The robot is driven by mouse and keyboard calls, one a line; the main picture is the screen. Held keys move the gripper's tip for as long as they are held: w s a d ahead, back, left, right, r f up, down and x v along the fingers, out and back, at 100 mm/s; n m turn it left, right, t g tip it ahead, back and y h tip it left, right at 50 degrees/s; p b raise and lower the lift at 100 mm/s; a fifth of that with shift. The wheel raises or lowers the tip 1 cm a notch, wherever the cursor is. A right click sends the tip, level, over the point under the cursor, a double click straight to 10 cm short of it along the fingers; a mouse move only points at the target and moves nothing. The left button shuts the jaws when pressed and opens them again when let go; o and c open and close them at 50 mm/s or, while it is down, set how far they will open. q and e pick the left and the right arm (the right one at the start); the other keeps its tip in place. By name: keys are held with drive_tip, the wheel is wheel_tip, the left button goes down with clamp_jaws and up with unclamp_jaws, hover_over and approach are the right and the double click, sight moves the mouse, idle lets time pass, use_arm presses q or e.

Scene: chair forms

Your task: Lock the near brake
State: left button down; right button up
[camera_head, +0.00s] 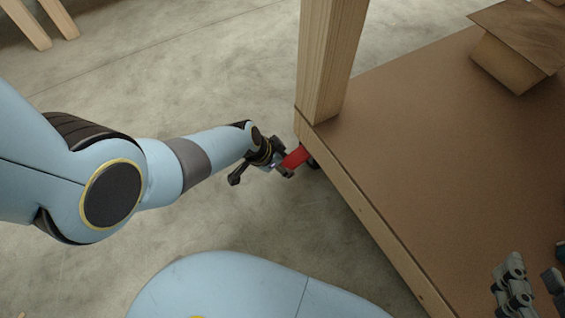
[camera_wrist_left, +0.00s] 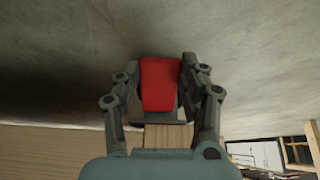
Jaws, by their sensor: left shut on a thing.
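The near brake is a red lever (camera_head: 296,156) at the near left corner of the wooden cart, low by a dark caster wheel (camera_head: 313,163). In the left wrist view the red lever (camera_wrist_left: 159,84) fills the space between the two fingers. My left gripper (camera_head: 284,166) is at the lever, and in the wrist view its fingers (camera_wrist_left: 160,95) are shut on it, one on each side. The wheel is mostly hidden under the cart. My right gripper (camera_head: 530,290) shows only in part at the lower right, over the cart's deck, and its jaw state is unclear.
The cart's brown deck (camera_head: 420,130) with a pale wooden edge fills the right side. A wooden post (camera_head: 329,60) rises at its corner, close to my left gripper. A cardboard box (camera_head: 510,55) stands on the deck.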

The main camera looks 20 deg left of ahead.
use_arm(q)
drive_tip(key=c, duration=0.7)
unclamp_jaws()
drive_tip(key=v, duration=1.2)
